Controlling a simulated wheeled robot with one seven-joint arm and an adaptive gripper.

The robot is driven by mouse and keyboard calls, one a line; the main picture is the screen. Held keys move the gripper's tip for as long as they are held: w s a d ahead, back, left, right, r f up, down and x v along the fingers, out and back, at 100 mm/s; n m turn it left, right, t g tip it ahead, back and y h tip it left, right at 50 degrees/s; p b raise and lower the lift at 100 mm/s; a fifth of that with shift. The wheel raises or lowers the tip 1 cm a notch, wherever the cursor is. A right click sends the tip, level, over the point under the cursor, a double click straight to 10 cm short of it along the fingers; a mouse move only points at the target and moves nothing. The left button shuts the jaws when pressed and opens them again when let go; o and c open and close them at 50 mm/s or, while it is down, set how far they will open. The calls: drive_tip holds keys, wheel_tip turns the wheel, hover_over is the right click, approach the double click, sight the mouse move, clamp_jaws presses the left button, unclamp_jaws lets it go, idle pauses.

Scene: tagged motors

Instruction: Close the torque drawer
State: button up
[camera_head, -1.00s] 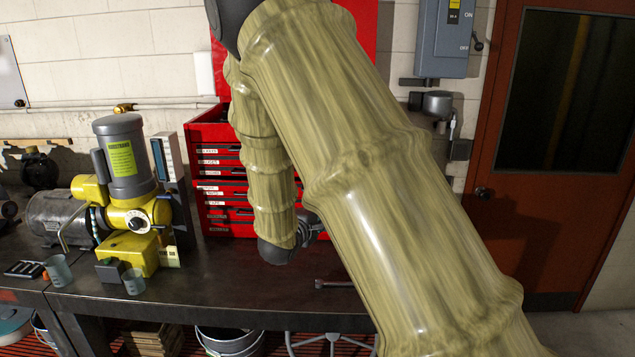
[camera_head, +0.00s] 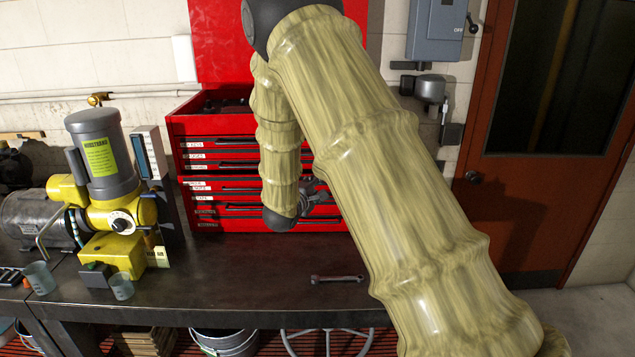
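A red tool chest (camera_head: 230,125) stands at the back of the dark workbench, with several shallow labelled drawers (camera_head: 225,190). The labels are too small to read surely, so I cannot tell which drawer is the torque drawer. The drawer fronts at the left look about flush; the right part of the chest is partly hidden by my arm. My gripper (camera_head: 313,190) is in front of the lower right drawers, beside my dark wrist and largely hidden by it. Its fingers are too small and covered to judge, as is any contact with the chest.
A yellow and grey pump (camera_head: 105,170) stands on the bench at left, with small cups (camera_head: 121,287) near the front edge. A wrench (camera_head: 338,279) lies on the bench (camera_head: 230,275) below my gripper. The bench between pump and wrench is clear.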

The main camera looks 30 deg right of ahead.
drive_tip(key=shift+x, duration=1.1)
drive_tip(key=shift+a, duration=0.1)
drive_tip(key=shift+c, duration=0.3)
clamp_jaws()
